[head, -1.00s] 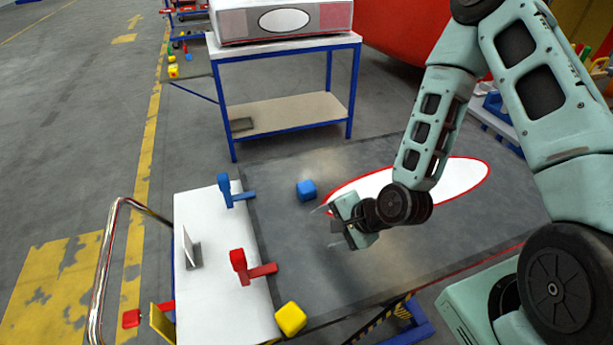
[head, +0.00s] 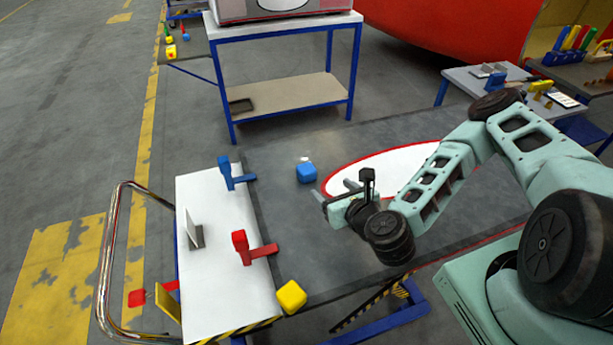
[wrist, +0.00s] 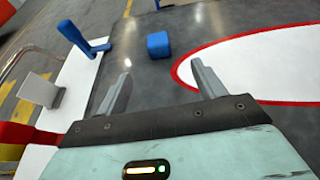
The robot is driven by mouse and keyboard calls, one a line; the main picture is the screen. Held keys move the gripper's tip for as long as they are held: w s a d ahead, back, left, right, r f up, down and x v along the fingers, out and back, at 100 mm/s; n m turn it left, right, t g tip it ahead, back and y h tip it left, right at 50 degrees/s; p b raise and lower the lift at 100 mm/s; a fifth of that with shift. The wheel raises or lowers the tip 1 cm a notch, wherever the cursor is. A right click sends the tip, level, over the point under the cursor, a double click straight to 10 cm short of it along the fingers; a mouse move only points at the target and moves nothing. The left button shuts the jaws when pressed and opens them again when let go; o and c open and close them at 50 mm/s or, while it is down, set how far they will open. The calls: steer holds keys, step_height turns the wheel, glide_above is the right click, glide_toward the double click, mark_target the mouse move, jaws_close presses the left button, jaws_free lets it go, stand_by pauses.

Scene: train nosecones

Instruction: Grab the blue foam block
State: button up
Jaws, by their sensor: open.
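The blue foam block (head: 307,172) is a small rounded cube on the dark grey table top (head: 290,225), left of a white oval with a red border. It also shows in the wrist view (wrist: 158,45), ahead of my fingers and between their lines. My gripper (head: 332,190) is open and empty, a little right of and nearer than the block, apart from it. In the wrist view my two fingers (wrist: 160,88) are spread with nothing between them.
A white cart top (head: 215,285) at left holds a blue clamp-like piece (head: 232,173), a red one (head: 250,247) and a metal bracket (head: 194,230). A yellow block (head: 291,297) sits at the front edge. A white-topped bench (head: 285,30) stands behind. The table around the blue block is clear.

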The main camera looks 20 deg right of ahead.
mark_target(310, 173)
steer(key=b+x, duration=0.1)
steer(key=b, duration=0.1)
steer(key=b+x, duration=0.2)
steer(key=shift+w+a+f, duration=0.1)
steer(key=shift+w+f, duration=0.05)
steer(key=shift+f, duration=0.25)
steer(key=b+x, duration=0.2)
steer(key=b, duration=0.2)
steer(key=shift+b, duration=0.35)
steer(key=x, duration=0.3)
steer(key=shift+w+r, duration=0.2)
steer(key=shift+w, duration=0.3)
steer(key=shift+a+p+x, duration=0.15)
steer(key=shift+p+x, duration=0.4)
steer(key=shift+x, duration=1.05)
steer(key=shift+a+p+x, duration=0.1)
steer(key=shift+p+x, duration=0.4)
steer(key=shift+x, duration=1.1)
steer(key=shift+s, duration=0.1)
steer(key=c, duration=1)
